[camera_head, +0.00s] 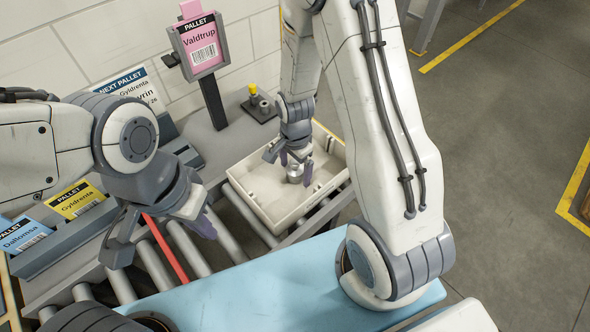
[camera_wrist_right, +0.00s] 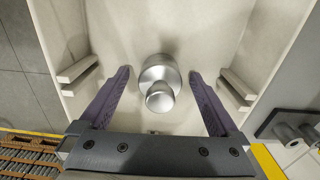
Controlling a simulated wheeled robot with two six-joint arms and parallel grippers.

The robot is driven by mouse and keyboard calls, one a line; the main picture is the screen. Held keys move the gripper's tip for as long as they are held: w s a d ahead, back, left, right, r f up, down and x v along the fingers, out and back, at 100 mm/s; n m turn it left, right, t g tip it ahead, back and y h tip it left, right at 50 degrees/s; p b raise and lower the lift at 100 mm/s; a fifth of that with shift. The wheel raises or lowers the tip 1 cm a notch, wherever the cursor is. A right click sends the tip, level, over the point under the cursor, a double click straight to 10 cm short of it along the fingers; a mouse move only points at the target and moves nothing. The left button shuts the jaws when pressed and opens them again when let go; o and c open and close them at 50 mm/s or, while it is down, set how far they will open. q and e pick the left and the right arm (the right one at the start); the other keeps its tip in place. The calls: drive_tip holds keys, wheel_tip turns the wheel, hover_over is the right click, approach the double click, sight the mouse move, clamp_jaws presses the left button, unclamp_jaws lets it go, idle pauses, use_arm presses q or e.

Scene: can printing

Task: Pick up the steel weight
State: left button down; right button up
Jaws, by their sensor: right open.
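The steel weight (camera_head: 295,174) is a small shiny metal piece with a knob on top. It stands upright inside the cream tray (camera_head: 262,215). My right gripper (camera_head: 288,170) points down into the tray around the weight. In the right wrist view the weight (camera_wrist_right: 159,80) lies between the two purple fingers of my right gripper (camera_wrist_right: 160,92), with a gap on each side. That gripper is open and not touching it. My left gripper (camera_head: 165,225) hangs over the rollers at the left, fingers apart and empty.
The tray sits on a roller conveyor (camera_head: 155,265) with a red bar across it. A pink pallet sign (camera_head: 201,45) stands on a post behind. A small dark fixture with a yellow knob (camera_head: 253,90) is beyond the tray. A blue surface (camera_head: 260,295) is in front.

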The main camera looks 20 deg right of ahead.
clamp_jaws()
drive_tip(key=shift+r, duration=0.15)
